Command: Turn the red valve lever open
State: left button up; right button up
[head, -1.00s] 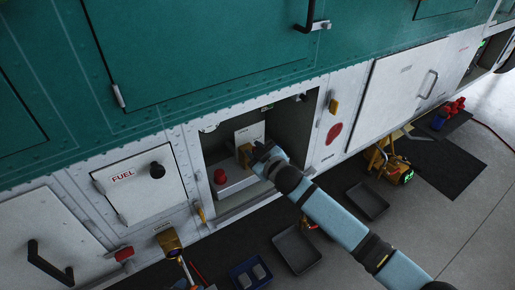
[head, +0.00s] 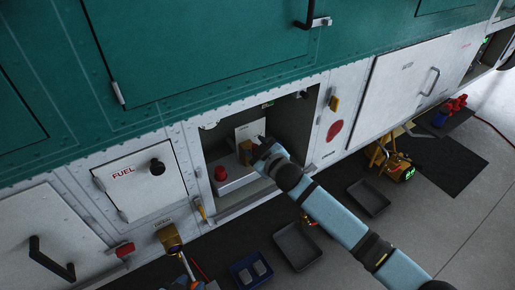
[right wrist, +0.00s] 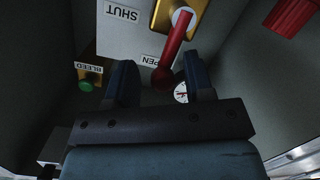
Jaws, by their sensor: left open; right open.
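In the right wrist view the red valve lever (right wrist: 174,45) runs from its pivot on the gold valve body (right wrist: 166,17) down to a round ball end. The ball shows between the two fingers of my right gripper (right wrist: 160,76), which is open; I cannot tell whether they touch it. A partly covered label ending in "PEN" (right wrist: 150,61) is beside the ball, and a "SHUT" label (right wrist: 123,13) is farther up. In the head view my right gripper (head: 264,147) reaches into the open bay beside the gold body (head: 246,152) and hides the lever.
A red knob (head: 220,173) stands on a grey box in the bay; the bay walls are close around the gripper. In the wrist view a green button (right wrist: 86,85) by a "BLEED" label and a round gauge (right wrist: 181,92) are near the fingers. Trays (head: 298,247) lie on the floor.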

jog(key=shift+s, duration=0.1)
jog(key=v, duration=1.3)
jog(key=shift+s+d+b, duration=0.2)
jog(key=shift+d+b, duration=0.05)
jog(key=shift+b, duration=0.05)
